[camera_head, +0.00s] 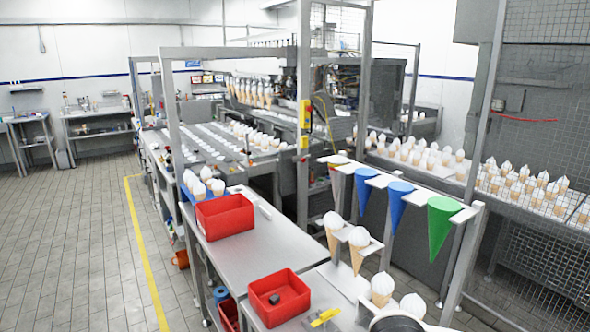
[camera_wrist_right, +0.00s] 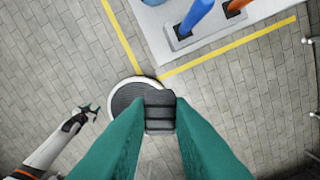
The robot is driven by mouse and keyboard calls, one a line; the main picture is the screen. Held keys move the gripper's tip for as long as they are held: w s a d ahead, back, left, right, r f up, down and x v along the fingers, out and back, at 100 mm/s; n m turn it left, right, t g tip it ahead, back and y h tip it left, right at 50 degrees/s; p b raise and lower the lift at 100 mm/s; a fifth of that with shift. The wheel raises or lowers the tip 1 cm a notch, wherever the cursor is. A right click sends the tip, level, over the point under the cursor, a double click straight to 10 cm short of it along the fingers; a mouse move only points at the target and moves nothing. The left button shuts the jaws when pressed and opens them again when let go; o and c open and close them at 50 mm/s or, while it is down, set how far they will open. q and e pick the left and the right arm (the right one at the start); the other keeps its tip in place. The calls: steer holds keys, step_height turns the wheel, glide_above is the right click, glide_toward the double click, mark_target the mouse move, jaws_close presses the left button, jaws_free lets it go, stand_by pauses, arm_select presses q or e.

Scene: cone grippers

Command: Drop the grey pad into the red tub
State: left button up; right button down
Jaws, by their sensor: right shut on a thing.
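In the right wrist view, the green fingers of my right gripper (camera_wrist_right: 160,125) are shut on a dark grey, ribbed pad (camera_wrist_right: 160,108), held over the floor. My left gripper (camera_wrist_right: 89,111) is small at the left of that view, apart from the pad, with its fingers spread and nothing seen between them. In the head view, one red tub (camera_head: 246,211) stands on the metal table and looks empty. A nearer red tub (camera_head: 258,312) has a small dark block (camera_head: 275,299) inside. Neither gripper shows in the head view.
The metal table (camera_head: 250,255) has bare space between the tubs. A yellow-handled tool (camera_head: 325,316) lies right of the near tub. A rack holds blue and green cones (camera_head: 440,225). White-topped cones (camera_head: 382,286) stand at the front. Yellow lines (camera_wrist_right: 230,47) mark the tiled floor.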

steer(key=w+d+f+m+b, duration=0.1)
steer(key=d+f+b, duration=0.1)
steer(key=d, duration=0.5)
steer(key=shift+f+m, duration=0.4)
steer(key=shift+f, duration=0.2)
